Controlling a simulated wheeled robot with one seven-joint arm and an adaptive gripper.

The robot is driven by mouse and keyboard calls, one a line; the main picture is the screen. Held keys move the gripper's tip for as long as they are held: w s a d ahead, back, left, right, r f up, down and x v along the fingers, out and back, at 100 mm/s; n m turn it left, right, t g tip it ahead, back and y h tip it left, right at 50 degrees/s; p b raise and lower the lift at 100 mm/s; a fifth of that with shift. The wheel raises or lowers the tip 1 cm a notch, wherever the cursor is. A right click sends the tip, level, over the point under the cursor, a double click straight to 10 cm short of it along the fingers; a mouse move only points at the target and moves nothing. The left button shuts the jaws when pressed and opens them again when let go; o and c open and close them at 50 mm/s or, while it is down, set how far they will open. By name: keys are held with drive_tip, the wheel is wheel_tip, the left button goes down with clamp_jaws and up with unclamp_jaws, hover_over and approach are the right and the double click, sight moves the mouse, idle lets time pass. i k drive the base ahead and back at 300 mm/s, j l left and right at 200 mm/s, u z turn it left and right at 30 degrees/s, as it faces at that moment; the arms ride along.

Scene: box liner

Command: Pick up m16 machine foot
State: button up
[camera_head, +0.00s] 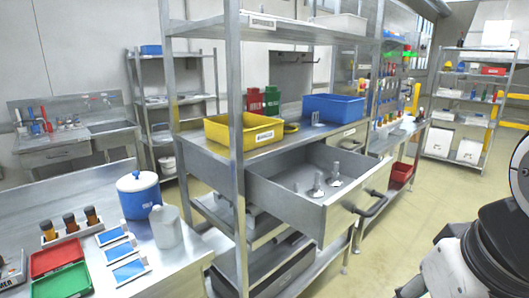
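An open grey metal drawer (285,205) sticks out from the shelf unit in the middle of the view. Inside it stand a few small metal pieces, each with an upright stem on a flat base, like machine feet. One piece (336,179) stands farther back, and another (318,186) stands nearer the middle. A smaller, thinner one (296,187) is to the left. They are too small to tell which is the M16. Parts of my arm show at the right edge, but my gripper's fingers are not in view.
The drawer's dark handle (372,205) faces right. A shelf post (235,130) rises left of the drawer. A yellow bin (244,131) and a blue bin (333,107) sit on the shelf above. A bench with trays and a blue-white container (138,197) is at left. Floor at right is clear.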

sight(315, 193)
drive_tip(key=i+l+u, duration=0.3)
drive_tip(key=i+l, duration=0.15)
drive_tip(key=l, duration=0.3)
drive_tip(key=i+l+u, duration=0.15)
drive_tip(key=l, duration=0.25)
drive_tip(key=i, duration=0.05)
